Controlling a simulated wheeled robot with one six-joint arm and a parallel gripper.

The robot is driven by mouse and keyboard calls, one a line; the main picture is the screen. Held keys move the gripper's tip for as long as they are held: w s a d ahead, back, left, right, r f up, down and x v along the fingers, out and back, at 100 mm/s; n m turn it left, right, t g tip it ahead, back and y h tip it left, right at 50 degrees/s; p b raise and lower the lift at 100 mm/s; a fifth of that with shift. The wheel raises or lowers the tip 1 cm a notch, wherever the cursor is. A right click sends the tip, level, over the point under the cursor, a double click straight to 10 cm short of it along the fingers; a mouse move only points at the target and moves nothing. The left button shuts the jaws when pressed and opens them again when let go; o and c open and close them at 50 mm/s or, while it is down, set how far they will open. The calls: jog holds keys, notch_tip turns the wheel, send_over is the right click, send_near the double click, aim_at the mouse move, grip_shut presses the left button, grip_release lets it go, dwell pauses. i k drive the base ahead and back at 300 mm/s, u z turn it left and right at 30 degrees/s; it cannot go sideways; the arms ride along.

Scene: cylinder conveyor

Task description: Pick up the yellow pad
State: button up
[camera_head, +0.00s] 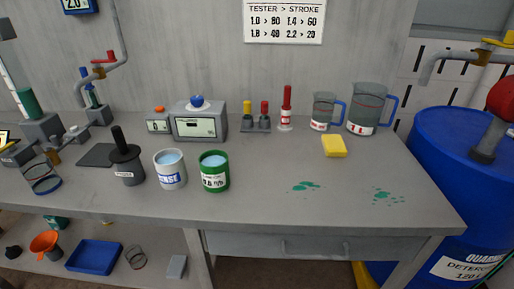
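The yellow pad (334,146) lies flat on the grey workbench (265,200), right of the middle. It is a small, thick rectangular block. It sits in front of two clear measuring jugs with blue handles. Nothing touches or covers it. My gripper does not show in the head view.
Behind the pad stand a small jug (323,111) and a larger jug (368,108). Green spills (306,187) mark the bench in front. A green-banded cup (214,172) and a white cup (170,169) stand left. A blue drum (450,175) stands right of the bench.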

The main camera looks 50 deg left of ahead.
aim_at(333, 146)
jog(key=u, duration=1.85)
